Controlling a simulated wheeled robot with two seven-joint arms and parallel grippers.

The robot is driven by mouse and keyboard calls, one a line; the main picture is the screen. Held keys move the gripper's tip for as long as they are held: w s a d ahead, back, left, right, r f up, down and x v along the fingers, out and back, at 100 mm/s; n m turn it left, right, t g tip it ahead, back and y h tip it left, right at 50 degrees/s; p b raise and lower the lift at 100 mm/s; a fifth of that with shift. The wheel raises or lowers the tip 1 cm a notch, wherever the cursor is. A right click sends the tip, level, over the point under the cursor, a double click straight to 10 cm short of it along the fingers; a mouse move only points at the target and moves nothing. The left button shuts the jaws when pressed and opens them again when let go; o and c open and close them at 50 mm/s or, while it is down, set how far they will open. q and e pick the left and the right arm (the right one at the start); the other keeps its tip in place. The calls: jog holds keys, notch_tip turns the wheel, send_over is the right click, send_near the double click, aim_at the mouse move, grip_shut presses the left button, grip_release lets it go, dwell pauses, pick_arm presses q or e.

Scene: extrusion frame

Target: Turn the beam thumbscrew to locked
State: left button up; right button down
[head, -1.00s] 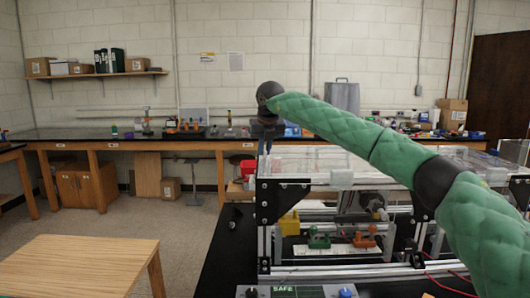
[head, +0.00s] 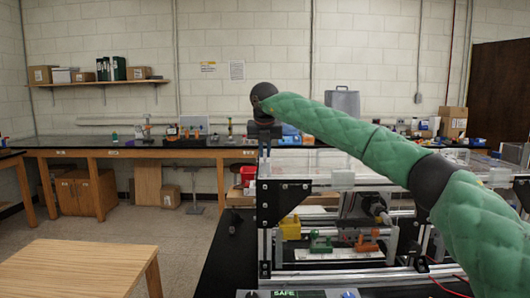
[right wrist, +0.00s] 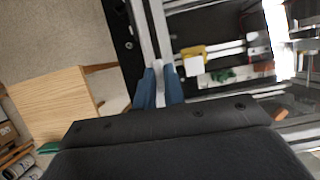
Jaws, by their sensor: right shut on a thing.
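My right gripper (head: 264,157) reaches over the near left top corner of the aluminium extrusion frame (head: 315,187), pointing down. In the right wrist view its two blue fingers (right wrist: 160,88) are shut on a small pale grey piece (right wrist: 160,69), which I take to be the beam thumbscrew at the end of a rail. The fingers and gripper body hide most of it, so I cannot tell which way it is turned. My left gripper is not in view.
A yellow block (head: 290,227) and green and orange clamps (head: 320,243) sit inside the frame. A control box marked SAFE (head: 285,294) stands in front. A wooden table (head: 85,268) is at left. Clear panels lie on the frame's top.

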jog(key=shift+r, duration=0.15)
jog(key=c, duration=1.5)
grip_release()
